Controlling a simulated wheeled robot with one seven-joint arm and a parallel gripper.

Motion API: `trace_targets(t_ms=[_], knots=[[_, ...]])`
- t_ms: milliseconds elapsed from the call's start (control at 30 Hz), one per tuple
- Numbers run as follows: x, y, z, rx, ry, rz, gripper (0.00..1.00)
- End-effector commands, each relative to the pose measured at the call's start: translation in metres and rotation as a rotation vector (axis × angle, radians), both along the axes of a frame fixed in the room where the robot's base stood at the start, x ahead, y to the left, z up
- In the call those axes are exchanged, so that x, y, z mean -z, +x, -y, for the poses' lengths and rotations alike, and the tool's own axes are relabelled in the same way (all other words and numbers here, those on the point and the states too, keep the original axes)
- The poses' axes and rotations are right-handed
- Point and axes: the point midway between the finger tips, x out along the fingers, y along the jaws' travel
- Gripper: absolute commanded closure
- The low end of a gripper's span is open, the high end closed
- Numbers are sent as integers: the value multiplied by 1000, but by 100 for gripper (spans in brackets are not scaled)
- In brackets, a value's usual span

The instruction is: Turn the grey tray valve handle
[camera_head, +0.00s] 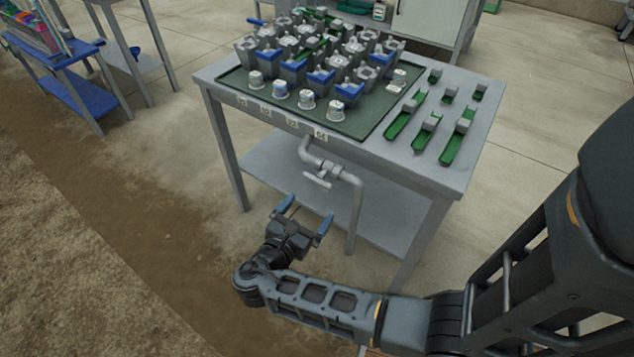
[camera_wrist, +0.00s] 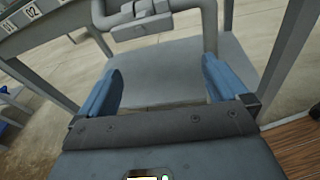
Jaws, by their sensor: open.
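The grey valve handle (camera_head: 317,180) is a short bar on a grey pipe (camera_head: 352,205) that hangs from the front edge of the grey table. In the wrist view the handle (camera_wrist: 138,28) shows at the top, beyond and above my fingertips, with part of the valve cut off by the frame edge. My gripper (camera_head: 305,219) has two blue fingers spread wide apart, with nothing between them. It is in front of and below the handle, apart from it. The gripper also shows in the wrist view (camera_wrist: 158,85).
The grey table (camera_head: 465,172) carries a dark green tray (camera_head: 362,122) with several grey and blue pots and white-topped cups. Several green strips with grey blocks (camera_head: 428,132) lie on its right. A lower shelf (camera_head: 275,160) lies behind the pipe. Open floor lies left.

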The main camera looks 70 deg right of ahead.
Motion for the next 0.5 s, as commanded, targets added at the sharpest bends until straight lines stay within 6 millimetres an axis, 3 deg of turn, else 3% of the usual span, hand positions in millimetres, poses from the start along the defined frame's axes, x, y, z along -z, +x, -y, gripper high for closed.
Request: trace_targets(t_ms=[200, 367, 500], knots=[[-31, 21, 0, 109, -126, -103, 0], [-34, 19, 7, 126, -140, -119, 0], [-35, 14, 26, 127, -140, -117, 0]])
